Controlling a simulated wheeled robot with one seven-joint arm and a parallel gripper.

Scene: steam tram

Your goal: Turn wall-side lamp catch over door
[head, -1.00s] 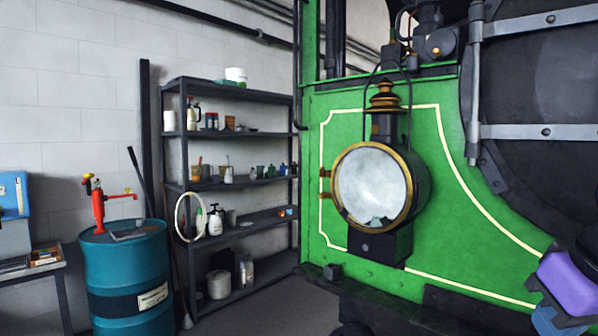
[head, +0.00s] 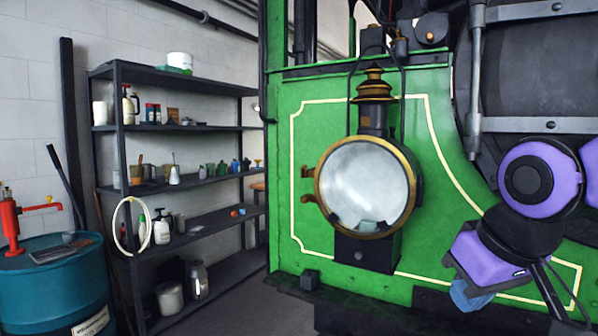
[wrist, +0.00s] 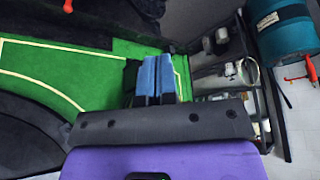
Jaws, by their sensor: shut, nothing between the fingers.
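The round lamp (head: 365,187) has a brass rim and a pale glass door. It is mounted on the green panel (head: 440,215) in the middle of the head view. Two small brass fittings (head: 308,186) stick out at its left, wall-side edge; I cannot tell which part is the catch. A dark bracket shows at its right edge. My gripper (head: 470,296) is low and to the right of the lamp, apart from it. Its blue fingers are together and empty in the wrist view (wrist: 157,78). The lamp cannot be made out in the wrist view.
A dark shelf rack (head: 185,128) with bottles and jars stands against the wall at left. A teal drum (head: 52,285) with a red pump stands in front of it. A dark ledge runs below the green panel. Floor shows between rack and panel.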

